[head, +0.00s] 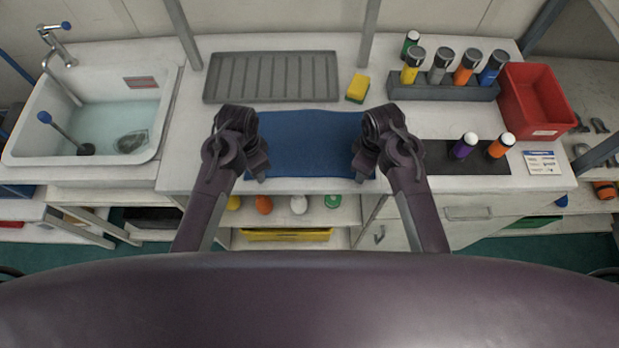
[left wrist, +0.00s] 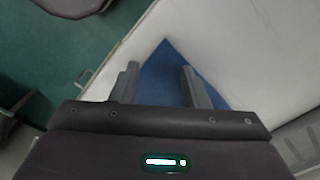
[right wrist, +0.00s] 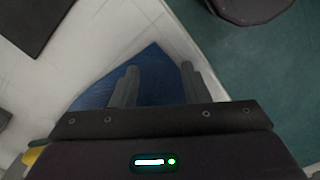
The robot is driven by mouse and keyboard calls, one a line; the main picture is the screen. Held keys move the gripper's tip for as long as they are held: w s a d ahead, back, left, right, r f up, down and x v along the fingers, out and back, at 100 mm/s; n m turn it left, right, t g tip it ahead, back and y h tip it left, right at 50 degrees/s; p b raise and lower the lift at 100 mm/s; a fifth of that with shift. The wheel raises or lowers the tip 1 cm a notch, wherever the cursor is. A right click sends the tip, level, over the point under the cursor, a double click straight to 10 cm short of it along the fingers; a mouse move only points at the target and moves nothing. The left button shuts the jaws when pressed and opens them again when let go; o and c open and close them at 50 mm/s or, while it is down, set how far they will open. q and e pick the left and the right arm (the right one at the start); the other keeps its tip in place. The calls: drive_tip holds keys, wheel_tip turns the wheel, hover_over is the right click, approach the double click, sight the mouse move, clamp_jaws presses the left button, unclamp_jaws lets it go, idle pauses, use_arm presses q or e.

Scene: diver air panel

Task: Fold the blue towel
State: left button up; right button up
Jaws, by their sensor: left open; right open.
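The blue towel (head: 312,145) lies flat and spread out on the white counter, near its front edge. Its left and right ends are partly hidden by my grippers in the head view. My left gripper (head: 262,172) is open and empty above the towel's left front corner. In the left wrist view a towel corner (left wrist: 165,75) shows between its fingers. My right gripper (head: 362,170) is open and empty above the right front corner. In the right wrist view that corner (right wrist: 152,75) shows between its fingers. I cannot tell whether the fingers touch the towel.
A grey ribbed drainboard (head: 270,78) and a yellow sponge (head: 358,88) lie behind the towel. A sink (head: 95,115) with water is at left. At right are a grey rack (head: 440,90) of bottles, a red bin (head: 538,102) and a dark mat (head: 438,160) with two bottles.

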use_arm(q)
drive_tip(key=shift+s, duration=0.1)
use_arm(e)
drive_tip(key=shift+f, duration=0.1)
use_arm(q)
clamp_jaws()
use_arm(e)
drive_tip(key=shift+s, duration=0.1)
clamp_jaws()
